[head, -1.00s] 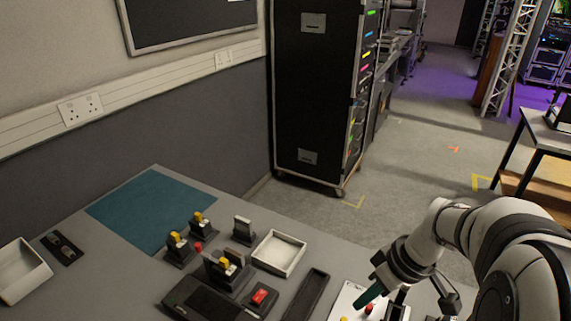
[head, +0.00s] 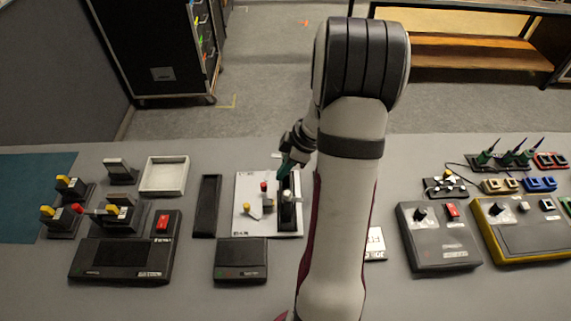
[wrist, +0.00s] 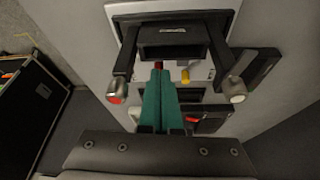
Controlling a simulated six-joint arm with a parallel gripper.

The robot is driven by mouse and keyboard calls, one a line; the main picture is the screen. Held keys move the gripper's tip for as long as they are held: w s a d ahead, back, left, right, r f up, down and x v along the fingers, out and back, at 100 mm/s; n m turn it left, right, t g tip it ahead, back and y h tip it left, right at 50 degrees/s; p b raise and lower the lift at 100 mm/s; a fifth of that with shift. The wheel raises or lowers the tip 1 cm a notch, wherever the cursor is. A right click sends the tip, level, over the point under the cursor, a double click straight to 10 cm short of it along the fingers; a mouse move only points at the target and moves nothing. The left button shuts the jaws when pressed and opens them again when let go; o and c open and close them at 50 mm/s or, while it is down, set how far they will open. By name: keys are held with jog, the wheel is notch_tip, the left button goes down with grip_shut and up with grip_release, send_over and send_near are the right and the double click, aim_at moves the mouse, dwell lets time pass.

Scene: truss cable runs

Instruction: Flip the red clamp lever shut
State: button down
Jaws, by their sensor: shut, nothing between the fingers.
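A white board (head: 243,190) lies on the table left of my arm in the head view. A small red-tipped lever (head: 264,186) and a yellow-tipped lever (head: 252,211) stand on it. My gripper (head: 284,168) is shut and empty, its green fingers pointing down near the board's far right part, close to the red tip. The wrist view shows the shut fingers (wrist: 158,74) with a little red (wrist: 158,65) at their tips and the yellow tip (wrist: 184,76) to the right. The fingers partly hide the red part there. I cannot tell whether they touch it.
A black upright bracket with a pale knob (head: 289,197) stands beside the red lever. A black box (head: 241,260) sits in front of the board and a black tray (head: 207,205) to its left. More levers and control boxes (head: 437,240) stand on both sides.

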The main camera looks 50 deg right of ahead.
aim_at(263, 185)
jog(key=x, duration=0.5)
jog(key=shift+w+a+m+h, duration=0.15)
jog(key=shift+a+m+h, duration=0.2)
jog(key=shift+m, duration=0.65)
jog(key=shift+w+a+m+t+h, duration=0.2)
jog(key=shift+a+m+t+h, duration=0.25)
jog(key=shift+m, duration=0.65)
jog(key=m, duration=0.1)
jog(key=w+a+m+h, duration=0.1)
jog(key=m, duration=0.1)
jog(key=shift+a, duration=0.1)
jog(key=shift+w+a, duration=0.25)
jog(key=shift+w, duration=0.2)
jog(key=shift+w+a+m+h, duration=0.2)
jog(key=shift+w+m+h, duration=0.2)
jog(key=shift+m, duration=0.6)
jog(key=shift+w, duration=0.3)
jog(key=shift+d, duration=0.15)
